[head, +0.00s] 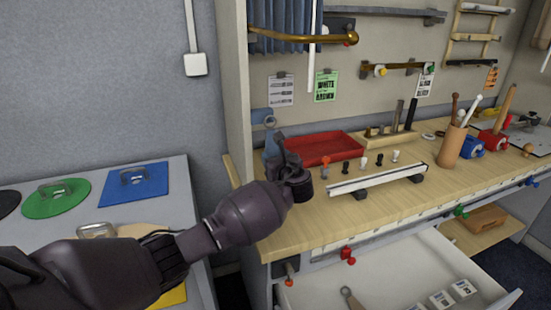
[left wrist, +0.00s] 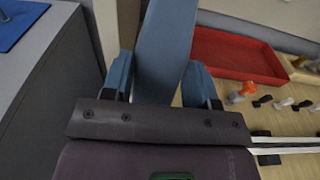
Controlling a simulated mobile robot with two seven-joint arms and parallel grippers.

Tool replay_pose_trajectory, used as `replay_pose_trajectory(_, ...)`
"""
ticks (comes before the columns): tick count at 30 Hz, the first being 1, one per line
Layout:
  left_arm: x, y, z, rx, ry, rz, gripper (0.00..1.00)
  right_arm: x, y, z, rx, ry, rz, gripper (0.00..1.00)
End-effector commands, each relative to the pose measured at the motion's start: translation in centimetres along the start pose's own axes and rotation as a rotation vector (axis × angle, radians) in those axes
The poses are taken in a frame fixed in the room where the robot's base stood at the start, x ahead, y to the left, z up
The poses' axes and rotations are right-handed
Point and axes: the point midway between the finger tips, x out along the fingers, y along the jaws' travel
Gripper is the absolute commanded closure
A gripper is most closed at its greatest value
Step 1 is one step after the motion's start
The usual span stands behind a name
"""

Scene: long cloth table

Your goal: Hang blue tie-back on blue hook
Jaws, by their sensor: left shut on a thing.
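My left gripper (head: 278,158) is at the left end of the wooden workbench, close to the back panel. It is shut on the blue tie-back (head: 269,143), a flat blue strip that stands up from the jaws with a ring (head: 270,121) at its top. In the left wrist view the tie-back (left wrist: 165,50) runs up between the jaws and out of the picture. A blue plate (head: 259,115) on the panel is right behind the ring. I cannot make out the blue hook there, or whether ring and hook touch. My right gripper is not in view.
A red tray (head: 325,136) lies just right of the gripper; several small knobs and a white rail (head: 375,180) are in front of it. The bench's upright side panel (head: 237,80) is close on the left. An open drawer (head: 400,270) sticks out below.

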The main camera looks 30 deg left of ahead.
Motion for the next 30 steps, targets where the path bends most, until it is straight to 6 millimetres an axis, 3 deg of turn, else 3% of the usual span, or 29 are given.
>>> replay_pose_trajectory(6,0.0,0.0,-0.1,0.001,0.002,0.0,0.7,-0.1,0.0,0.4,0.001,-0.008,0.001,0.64)
replay_pose_trajectory(7,0.0,0.0,-0.1,0.001,0.002,0.0,0.44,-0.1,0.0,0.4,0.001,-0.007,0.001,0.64)
replay_pose_trajectory(12,0.0,0.0,-0.1,0.001,0.002,0.0,0.18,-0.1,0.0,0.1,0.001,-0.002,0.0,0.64)
replay_pose_trajectory(23,-0.4,0.0,-0.1,0.001,0.002,0.0,0.17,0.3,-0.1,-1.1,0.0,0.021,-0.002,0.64)
replay_pose_trajectory(30,-3.8,0.0,0.0,0.0,0.003,-0.002,0.17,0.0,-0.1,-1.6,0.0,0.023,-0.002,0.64)
